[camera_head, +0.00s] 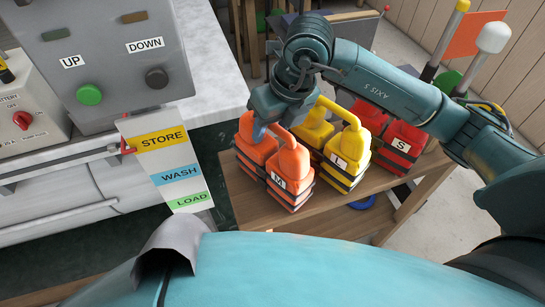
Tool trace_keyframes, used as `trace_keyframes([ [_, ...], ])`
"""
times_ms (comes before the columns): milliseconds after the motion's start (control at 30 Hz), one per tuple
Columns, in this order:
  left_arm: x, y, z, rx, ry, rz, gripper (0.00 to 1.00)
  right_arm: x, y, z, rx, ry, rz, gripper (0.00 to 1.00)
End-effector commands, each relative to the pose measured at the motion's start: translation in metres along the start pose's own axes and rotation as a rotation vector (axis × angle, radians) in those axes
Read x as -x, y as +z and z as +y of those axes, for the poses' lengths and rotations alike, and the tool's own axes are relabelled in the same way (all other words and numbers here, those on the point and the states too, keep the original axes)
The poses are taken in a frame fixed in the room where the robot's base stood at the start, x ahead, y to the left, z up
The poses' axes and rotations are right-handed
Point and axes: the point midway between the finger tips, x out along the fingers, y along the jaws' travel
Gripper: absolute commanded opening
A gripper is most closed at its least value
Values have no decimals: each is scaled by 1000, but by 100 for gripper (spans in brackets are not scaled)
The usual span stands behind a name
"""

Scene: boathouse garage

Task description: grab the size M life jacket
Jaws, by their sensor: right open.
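The orange life jacket marked M (289,177) stands upright on a wooden shelf, leftmost of the jackets. A yellow jacket marked L (347,149) stands just right of it, and a red jacket marked S (401,146) stands farther right. My right gripper (262,128) reaches in from the right, over the top of the orange jacket. Its fingers are open at the jacket's upper handle loop; whether they touch it I cannot tell. My left gripper is not in view.
The wooden shelf (255,205) has little bare room in front of the jackets. At left are a grey control box (112,55) with UP and DOWN buttons, a white counter (212,65) and a STORE/WASH/LOAD sign (168,160). An orange flag (478,33) stands behind my right arm.

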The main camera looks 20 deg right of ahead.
Motion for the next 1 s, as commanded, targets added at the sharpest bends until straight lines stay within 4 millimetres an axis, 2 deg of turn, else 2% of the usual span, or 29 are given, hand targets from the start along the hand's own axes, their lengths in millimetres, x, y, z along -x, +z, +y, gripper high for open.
trace_keyframes([
  [133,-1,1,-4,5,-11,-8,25,-15,0,0,-1,-1,0,44],
  [400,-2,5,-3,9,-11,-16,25,-18,0,0,0,-1,-2,43],
  [900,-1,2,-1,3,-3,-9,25,-17,0,0,-1,-1,-2,2],
  [1000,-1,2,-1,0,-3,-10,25,-17,0,-1,-1,-1,-2,0],
])
